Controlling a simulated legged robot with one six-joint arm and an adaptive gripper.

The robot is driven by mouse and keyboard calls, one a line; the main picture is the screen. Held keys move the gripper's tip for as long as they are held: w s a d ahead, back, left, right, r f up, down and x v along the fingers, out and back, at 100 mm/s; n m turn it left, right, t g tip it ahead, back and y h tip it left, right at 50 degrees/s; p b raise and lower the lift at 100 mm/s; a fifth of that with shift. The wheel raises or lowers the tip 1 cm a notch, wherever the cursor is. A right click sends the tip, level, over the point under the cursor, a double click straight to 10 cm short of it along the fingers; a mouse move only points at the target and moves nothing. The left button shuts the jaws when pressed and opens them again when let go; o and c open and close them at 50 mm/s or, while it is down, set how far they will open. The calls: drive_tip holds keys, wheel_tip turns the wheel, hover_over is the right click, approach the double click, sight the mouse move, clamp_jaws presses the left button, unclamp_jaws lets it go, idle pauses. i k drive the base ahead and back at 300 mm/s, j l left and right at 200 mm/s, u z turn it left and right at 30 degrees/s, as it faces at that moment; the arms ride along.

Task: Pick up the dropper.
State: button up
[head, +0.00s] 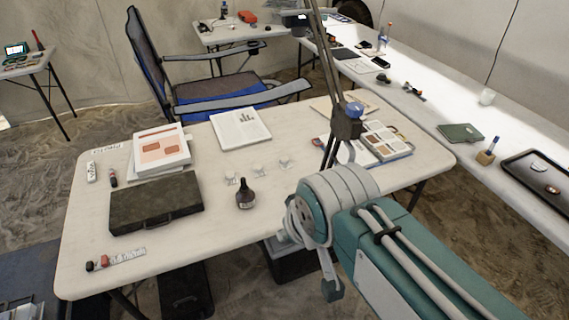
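A small dark bottle with a narrow upright top (245,195), which looks like the dropper, stands upright on the white front table (200,245). It is near the middle of the table, just right of a dark case. My arm comes in from the lower right, and its teal and grey links cover the table's right front part. The fingers of my gripper cannot be made out. Nothing touches the bottle.
The dark case (155,204) lies left of the bottle, with small clear pieces (258,168) behind it. A dark pole with a blue knob (354,109) rises behind my arm. Papers (241,127) lie farther back. The table in front of the bottle is clear.

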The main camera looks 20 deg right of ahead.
sight(244, 188)
drive_tip(key=i, duration=0.85)
